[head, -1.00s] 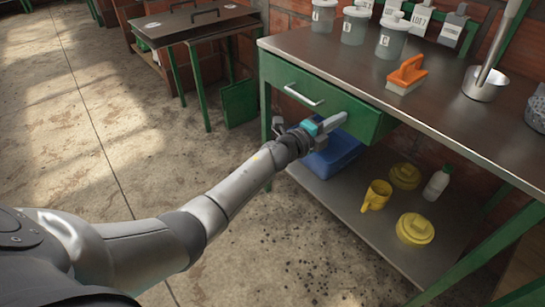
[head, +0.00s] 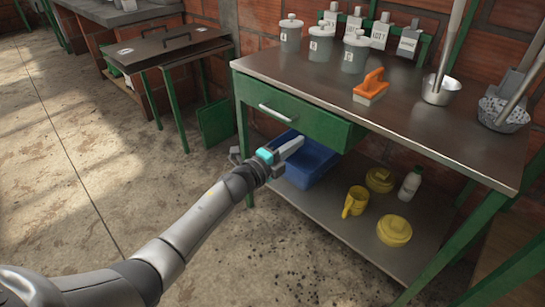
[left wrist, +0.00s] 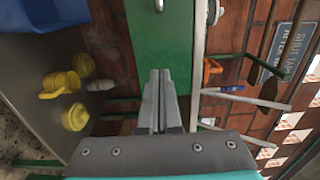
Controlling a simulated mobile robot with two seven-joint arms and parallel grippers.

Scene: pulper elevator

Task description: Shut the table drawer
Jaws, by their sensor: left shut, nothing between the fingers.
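The table drawer (head: 315,124) has a green front with a pale metal bar handle (head: 278,113). In the head view its right end stands a little out from under the table top, so it looks partly open. My left gripper (head: 290,147) is shut and empty, with its fingertips just in front of the drawer's lower edge, right of and below the handle. In the left wrist view the closed fingers (left wrist: 159,98) point toward the green drawer front (left wrist: 160,38); whether they touch it I cannot tell. My right gripper is not in view.
The table top (head: 320,90) holds grey lidded pots, an orange brush (head: 371,87) and a metal pan (head: 441,90). The lower shelf (head: 330,228) holds a blue bin (head: 312,165), yellow items and a white bottle (head: 410,185). Open floor lies to the left.

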